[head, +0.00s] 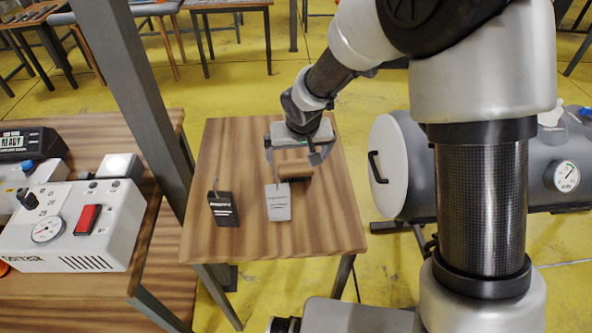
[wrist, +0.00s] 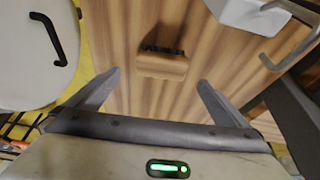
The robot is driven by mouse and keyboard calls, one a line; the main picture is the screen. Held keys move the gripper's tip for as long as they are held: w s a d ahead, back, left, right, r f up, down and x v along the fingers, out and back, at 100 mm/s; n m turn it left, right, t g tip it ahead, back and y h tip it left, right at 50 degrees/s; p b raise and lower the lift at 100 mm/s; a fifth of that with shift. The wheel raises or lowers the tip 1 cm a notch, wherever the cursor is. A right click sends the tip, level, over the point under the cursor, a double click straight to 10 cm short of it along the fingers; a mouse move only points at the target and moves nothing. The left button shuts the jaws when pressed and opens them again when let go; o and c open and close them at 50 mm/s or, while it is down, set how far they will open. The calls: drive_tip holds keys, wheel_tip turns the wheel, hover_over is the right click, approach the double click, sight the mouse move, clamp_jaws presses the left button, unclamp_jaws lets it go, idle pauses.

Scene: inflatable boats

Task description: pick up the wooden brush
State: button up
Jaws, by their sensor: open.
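The wooden brush (head: 295,168) lies on the small wooden table (head: 330,215), below my gripper. In the wrist view the brush (wrist: 162,66) shows as a wooden block with a dark bristle edge on its far side. My gripper (head: 294,157) is over the table, pointing down at the brush. In the wrist view its two fingers (wrist: 158,85) are spread wide, with the brush a little beyond their tips, between their lines. Nothing is between the fingers. The gap in height between the fingers and the brush is hard to tell.
A white control box (head: 75,225) stands on the bench at left, by a dark post (head: 140,95). A grey tank (head: 400,165) stands close to the table's right side.

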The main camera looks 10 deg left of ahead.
sight(295, 165)
drive_tip(key=shift+b+x, duration=0.3)
drive_tip(key=shift+x, duration=3.25)
drive_tip(key=shift+s+a, duration=0.1)
drive_tip(key=shift+c, duration=0.4)
drive_tip(key=c, duration=1.1)
